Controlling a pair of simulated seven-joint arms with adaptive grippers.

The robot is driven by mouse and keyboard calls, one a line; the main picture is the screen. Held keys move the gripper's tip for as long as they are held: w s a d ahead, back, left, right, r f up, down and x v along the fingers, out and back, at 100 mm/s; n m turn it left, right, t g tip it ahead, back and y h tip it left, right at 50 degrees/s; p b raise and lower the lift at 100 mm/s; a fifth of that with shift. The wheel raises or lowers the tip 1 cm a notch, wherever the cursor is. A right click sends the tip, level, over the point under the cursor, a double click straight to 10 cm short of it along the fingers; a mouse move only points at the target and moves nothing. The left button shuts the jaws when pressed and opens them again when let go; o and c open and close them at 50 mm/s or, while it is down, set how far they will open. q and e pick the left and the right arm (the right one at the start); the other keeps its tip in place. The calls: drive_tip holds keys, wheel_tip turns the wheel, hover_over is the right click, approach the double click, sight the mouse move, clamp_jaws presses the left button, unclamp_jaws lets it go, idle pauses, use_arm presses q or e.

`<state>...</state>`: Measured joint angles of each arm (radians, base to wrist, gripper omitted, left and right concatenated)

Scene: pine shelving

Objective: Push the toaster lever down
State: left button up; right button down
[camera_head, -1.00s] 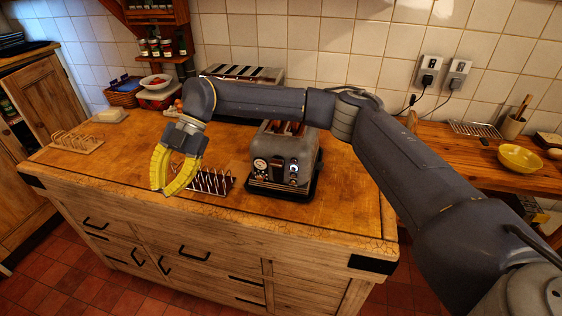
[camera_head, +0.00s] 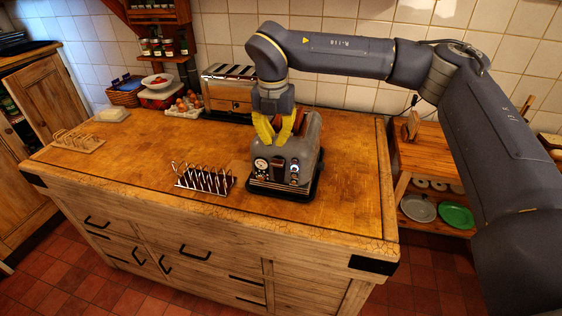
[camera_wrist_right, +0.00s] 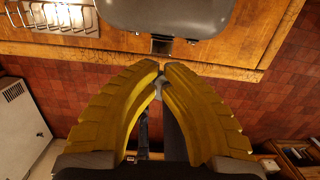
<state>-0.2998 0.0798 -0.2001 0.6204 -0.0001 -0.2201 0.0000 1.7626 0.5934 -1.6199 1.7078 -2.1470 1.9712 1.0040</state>
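The grey toaster (camera_head: 295,165) stands on a dark base near the right part of the wooden island, with dials and knobs on its front. Its rounded edge also shows at the top of the right wrist view (camera_wrist_right: 170,14). My right gripper (camera_head: 277,144) has its yellow fingers pointing down at the toaster's upper front left, overlapping it in the head view. In the right wrist view its fingertips (camera_wrist_right: 160,68) come together with nothing held. A small dark part (camera_wrist_right: 161,44) shows just below the toaster edge; I cannot tell whether it is the lever. My left gripper is not in view.
A wire toast rack (camera_head: 203,179) stands left of the toaster, and another rack (camera_head: 77,141) is at the island's left. A second toaster (camera_head: 228,92) and eggs (camera_head: 186,105) are behind. The island top between the racks is clear.

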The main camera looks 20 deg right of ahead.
sight(277, 162)
drive_tip(key=shift+d, duration=0.1)
idle(0.3)
drive_tip(key=shift+w+d+f, duration=0.1)
drive_tip(key=shift+w+f, duration=0.05)
drive_tip(key=shift+f, duration=1.6)
drive_tip(key=shift+w+d+f, duration=0.1)
drive_tip(key=shift+w+f, duration=0.05)
drive_tip(key=shift+f, duration=1.55)
wheel_tip(277, 162, down, 8)
drive_tip(key=shift+r, duration=0.25)
drive_tip(key=shift+s+a, duration=0.1)
drive_tip(key=shift+s+a+r, duration=0.3)
drive_tip(key=shift+s+a, duration=0.05)
drive_tip(key=shift+s, duration=0.25)
drive_tip(key=shift+s+a+r, duration=0.25)
drive_tip(key=shift+s+a, duration=0.1)
drive_tip(key=shift+s, duration=0.2)
